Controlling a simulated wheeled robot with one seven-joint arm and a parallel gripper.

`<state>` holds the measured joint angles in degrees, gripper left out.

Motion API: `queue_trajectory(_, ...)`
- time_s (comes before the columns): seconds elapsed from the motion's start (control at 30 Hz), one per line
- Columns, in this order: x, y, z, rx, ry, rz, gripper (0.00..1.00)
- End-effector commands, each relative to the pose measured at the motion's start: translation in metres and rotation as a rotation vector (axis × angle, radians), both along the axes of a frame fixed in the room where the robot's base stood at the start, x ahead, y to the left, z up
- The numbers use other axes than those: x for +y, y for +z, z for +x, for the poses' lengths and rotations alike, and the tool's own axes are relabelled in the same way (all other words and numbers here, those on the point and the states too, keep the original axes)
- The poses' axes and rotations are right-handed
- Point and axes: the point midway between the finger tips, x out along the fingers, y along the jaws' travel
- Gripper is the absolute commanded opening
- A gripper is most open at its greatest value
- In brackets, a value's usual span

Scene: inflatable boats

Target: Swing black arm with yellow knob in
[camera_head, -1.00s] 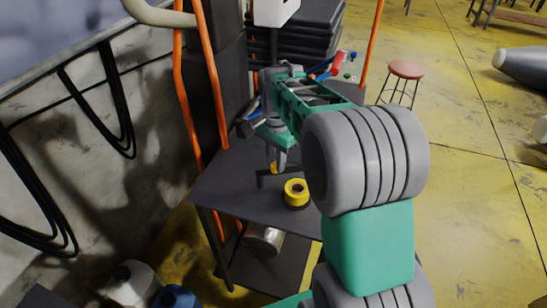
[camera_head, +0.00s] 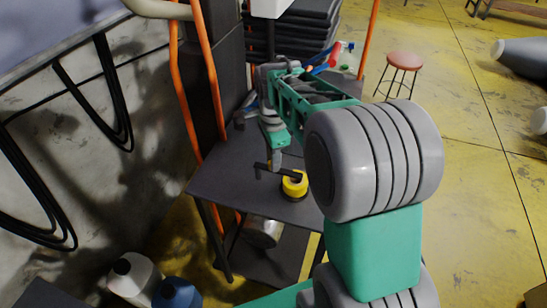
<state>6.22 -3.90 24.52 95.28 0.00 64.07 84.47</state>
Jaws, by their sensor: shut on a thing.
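My gripper (camera_head: 276,158) reaches down over the dark table, its grey fingertips shut at a thin black bar (camera_head: 264,171). The bar appears to be the black arm; it runs from left of the fingertips towards the right, just above the table top. A round yellow thing with a dark middle (camera_head: 294,187) stands right below the bar's right end, partly covered by it. I cannot tell whether this is the arm's yellow knob or a separate ring. My own arm hides the table's right side.
The dark table (camera_head: 225,180) has bare top to the left of my gripper. Orange poles (camera_head: 190,95) and a dark column stand behind it. Black stacked slabs (camera_head: 300,35) are at the back. A red stool (camera_head: 405,60) stands on open yellow floor at right.

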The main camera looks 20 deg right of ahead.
Motion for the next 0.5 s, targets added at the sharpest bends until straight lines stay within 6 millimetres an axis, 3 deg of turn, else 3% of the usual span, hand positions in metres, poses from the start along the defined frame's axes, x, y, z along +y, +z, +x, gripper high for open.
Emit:
queue_trajectory(0.27, 0.0003, 0.0001, -0.0003, 0.001, 0.0, 0.0, 0.0)
queue_trajectory(0.3, 0.0003, 0.0001, -0.0003, 0.001, 0.0, 0.0, 0.25)
queue_trajectory(0.5, 0.0002, 0.0, -0.0002, 0.001, 0.0, 0.0, 0.41)
